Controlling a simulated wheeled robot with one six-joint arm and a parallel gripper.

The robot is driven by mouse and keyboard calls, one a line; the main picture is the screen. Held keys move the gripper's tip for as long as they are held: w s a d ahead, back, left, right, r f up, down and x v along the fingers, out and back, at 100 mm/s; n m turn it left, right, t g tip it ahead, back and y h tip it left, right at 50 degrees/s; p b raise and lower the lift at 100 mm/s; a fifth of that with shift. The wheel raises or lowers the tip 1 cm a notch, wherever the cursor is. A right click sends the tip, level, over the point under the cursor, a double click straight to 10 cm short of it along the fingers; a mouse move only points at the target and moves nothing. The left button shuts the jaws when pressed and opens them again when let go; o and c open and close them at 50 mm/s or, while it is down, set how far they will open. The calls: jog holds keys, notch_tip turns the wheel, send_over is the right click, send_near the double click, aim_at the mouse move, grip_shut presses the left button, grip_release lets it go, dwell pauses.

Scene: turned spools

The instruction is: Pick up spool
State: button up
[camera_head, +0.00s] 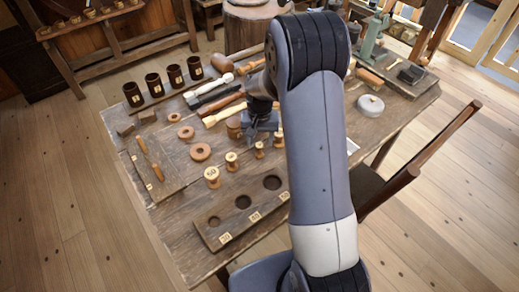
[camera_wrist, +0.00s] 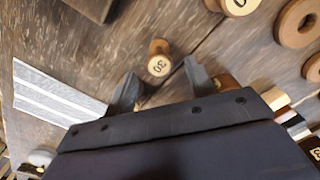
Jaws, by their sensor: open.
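In the wrist view a small pale wooden spool (camera_wrist: 158,57) marked 30 stands just beyond my gripper (camera_wrist: 160,77), roughly in line with the gap between the fingers. The fingers are apart and nothing is held. In the head view several turned spools stand in a slanting row: a larger one marked 50 (camera_head: 212,177), a second (camera_head: 231,161), and two smaller ones (camera_head: 259,150) and (camera_head: 278,138). My gripper (camera_head: 258,137) is low near the smaller ones, partly hidden by my arm. I cannot tell for certain which is the one marked 30.
A board with round recesses (camera_head: 208,237) lies at the table's near edge. Wooden rings (camera_head: 201,152) lie left of the spools. Dark cups (camera_head: 154,84) and mallets and tools (camera_head: 222,103) stand farther back. A striped sheet (camera_wrist: 60,92) lies left in the wrist view.

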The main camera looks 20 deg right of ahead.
aim_at(259, 145)
jog(key=f, duration=0.5)
jog(key=shift+s+a+p, duration=0.15)
jog(key=shift+s+p, duration=0.1)
jog(key=shift+p, duration=0.15)
jog(key=c, duration=1)
